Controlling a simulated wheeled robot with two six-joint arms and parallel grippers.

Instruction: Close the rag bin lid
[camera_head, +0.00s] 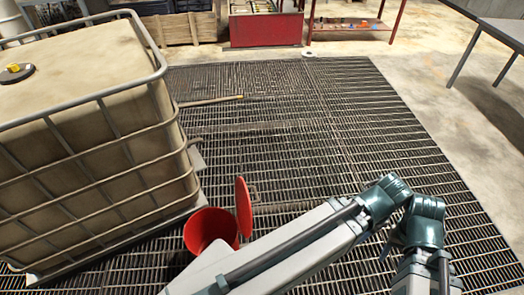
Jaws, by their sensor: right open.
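The rag bin (205,232) is a small red round bin standing on the floor grating, below the middle of the view and left of centre. Its red lid (243,207) stands up, nearly vertical, at the bin's right side, so the bin's mouth is open. My right arm crosses the lower part of the view, passing just in front of the bin. It bends at the teal joints and runs back down to my right gripper end (428,272) at the bottom edge. That end is well right of the lid, touching neither bin nor lid; its fingertips are hard to make out. My left gripper is out of view.
A large caged tank (95,150) stands close on the bin's left. A wooden handle (211,101) sticks out behind it. A red-framed bench (350,25), a red cabinet (265,29) and a grey table (500,30) stand at the back.

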